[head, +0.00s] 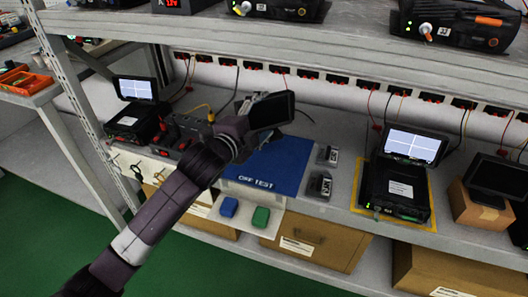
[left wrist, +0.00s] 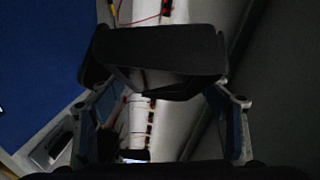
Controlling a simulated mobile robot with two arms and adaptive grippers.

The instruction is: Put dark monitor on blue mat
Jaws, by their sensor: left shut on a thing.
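The dark monitor (head: 271,109) is held up by my left gripper (head: 248,108), above the back part of the blue mat (head: 268,168). Its screen is black. In the left wrist view, the dark monitor (left wrist: 160,50) sits between the two fingers of my left gripper (left wrist: 155,65), which is shut on it. The blue mat (left wrist: 40,60) fills the left of that view. The mat lies on the shelf, marked "OFF TEST", and its visible part is bare. My left arm hides its left part. My right gripper is not in view.
A device with a lit screen (head: 410,150) stands on a yellow-edged mat to the right. Another dark screen (head: 497,178) rests at a cardboard box (head: 478,207). Small dark blocks (head: 320,184) sit beside the blue mat. The upper shelf (head: 330,45) overhangs the back.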

